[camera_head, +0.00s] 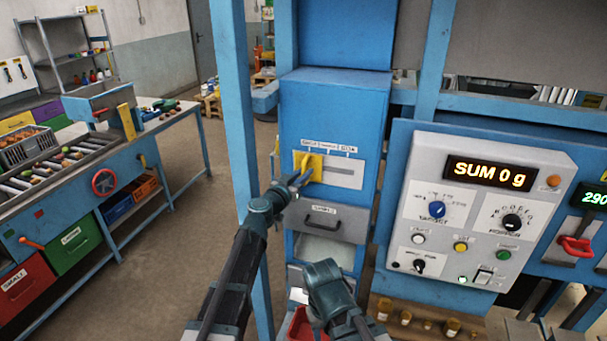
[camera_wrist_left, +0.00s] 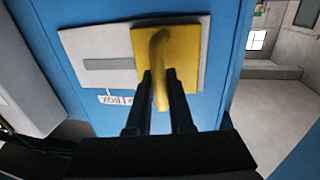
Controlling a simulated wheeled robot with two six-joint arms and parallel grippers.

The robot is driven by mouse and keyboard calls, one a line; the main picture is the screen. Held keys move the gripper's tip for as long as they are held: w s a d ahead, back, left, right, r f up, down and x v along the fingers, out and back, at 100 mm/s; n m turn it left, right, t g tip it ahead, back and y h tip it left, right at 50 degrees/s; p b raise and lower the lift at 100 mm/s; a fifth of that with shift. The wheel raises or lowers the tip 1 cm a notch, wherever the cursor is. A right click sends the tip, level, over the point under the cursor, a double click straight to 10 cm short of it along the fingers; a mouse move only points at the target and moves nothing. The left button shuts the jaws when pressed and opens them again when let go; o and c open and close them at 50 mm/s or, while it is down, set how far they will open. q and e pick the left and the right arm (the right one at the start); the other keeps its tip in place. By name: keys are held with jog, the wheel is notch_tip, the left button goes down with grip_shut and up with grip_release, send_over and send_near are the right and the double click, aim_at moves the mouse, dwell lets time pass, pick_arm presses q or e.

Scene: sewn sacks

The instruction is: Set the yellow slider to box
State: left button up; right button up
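The yellow slider (camera_head: 314,162) is a square plate with a protruding handle, at the left end of a horizontal slot in a pale plate (camera_head: 343,174) on the blue cabinet. Small labels sit above the slot; the rightmost (camera_head: 348,149) seems to read BOX. In the left wrist view, turned upside down, the slider (camera_wrist_left: 190,42) is at the right end of the slot and the BOX label (camera_wrist_left: 111,98) is lower left. My left gripper (camera_head: 303,178) has its fingers (camera_wrist_left: 161,85) close on both sides of the handle, seemingly gripping it. My right gripper's fingers are not visible.
A grey drawer (camera_head: 325,222) is below the slider plate. A blue post (camera_head: 236,120) stands left of the cabinet. A control panel (camera_head: 478,215) reading "SUM 0 g" is to the right. A roller bench (camera_head: 90,170) with coloured drawers stands at far left.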

pick_arm(q)
grip_shut()
dwell(0.9)
jog(key=s+d, duration=0.1)
jog(key=d, duration=0.3)
jog(key=s+d, duration=0.1)
jog(key=d, duration=0.2)
jog(key=s+d, duration=0.1)
jog(key=d, duration=0.3)
jog(key=shift+s+d, duration=0.3)
jog(key=shift+s, duration=0.1)
jog(key=o, duration=0.6)
grip_release()
jog(key=shift+d, duration=0.2)
jog(key=shift+o, duration=0.2)
jog(key=shift+a, duration=0.15)
